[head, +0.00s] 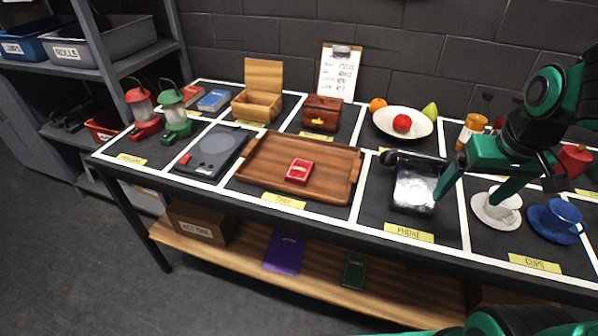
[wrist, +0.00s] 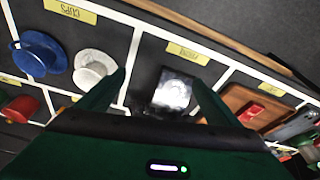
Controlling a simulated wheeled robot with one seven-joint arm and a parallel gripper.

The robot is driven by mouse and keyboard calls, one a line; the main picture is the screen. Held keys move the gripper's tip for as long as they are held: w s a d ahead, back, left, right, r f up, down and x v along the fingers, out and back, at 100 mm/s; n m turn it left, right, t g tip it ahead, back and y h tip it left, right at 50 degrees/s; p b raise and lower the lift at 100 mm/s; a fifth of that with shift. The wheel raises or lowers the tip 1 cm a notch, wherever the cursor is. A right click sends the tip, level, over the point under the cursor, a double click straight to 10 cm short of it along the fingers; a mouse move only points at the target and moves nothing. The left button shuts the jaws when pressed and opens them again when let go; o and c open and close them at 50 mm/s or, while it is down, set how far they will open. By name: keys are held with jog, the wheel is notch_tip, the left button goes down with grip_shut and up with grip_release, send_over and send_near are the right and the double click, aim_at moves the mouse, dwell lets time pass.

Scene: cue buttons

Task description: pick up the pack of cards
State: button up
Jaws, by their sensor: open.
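A small red box with a pale mark, which looks like the pack of cards (head: 300,171), lies on the brown wooden tray (head: 258,191) in the head view. In the wrist view the red pack (wrist: 250,113) also shows on the tray (wrist: 235,97) at the right. My gripper (head: 467,201) is open and empty. It is over the phone and cups sections, well to the right of the pack in the head view. Its two fingers (wrist: 158,76) reach into the wrist view on either side of the phone section. Nothing is between them.
A black phone (head: 412,188) with a bright plate lies between tray and gripper. A white cup (head: 503,199) and a blue cup (head: 560,219) stand at the right. A dark scale-like device (head: 215,150) lies left of the tray. A fruit bowl (head: 388,121) stands behind.

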jog(key=w+a+f+n+t+y, duration=0.1)
jog(key=w+a+f+n+y, duration=0.15)
jog(key=w+a+n, duration=0.45)
jog(key=n+t+y, duration=0.2)
jog(key=n+y, duration=0.4)
jog(key=y, duration=0.2)
send_near(302, 169)
jog(key=s, duration=0.1)
jog(key=s+d+r, duration=0.1)
jog(key=shift+s+d+h, duration=0.25)
jog(key=shift+s+d, duration=0.05)
jog(key=shift+s, duration=0.05)
jog(key=shift+w+a+f, duration=0.1)
jog(key=shift+w+a, duration=0.15)
jog(key=shift+w, duration=0.25)
jog(key=x, duration=0.5)
jog(key=shift+w+a, duration=0.35)
jog(key=x, duration=0.5)
jog(key=shift+w+d, duration=0.1)
jog(key=shift+w, duration=0.05)
jog(key=c, duration=0.9)
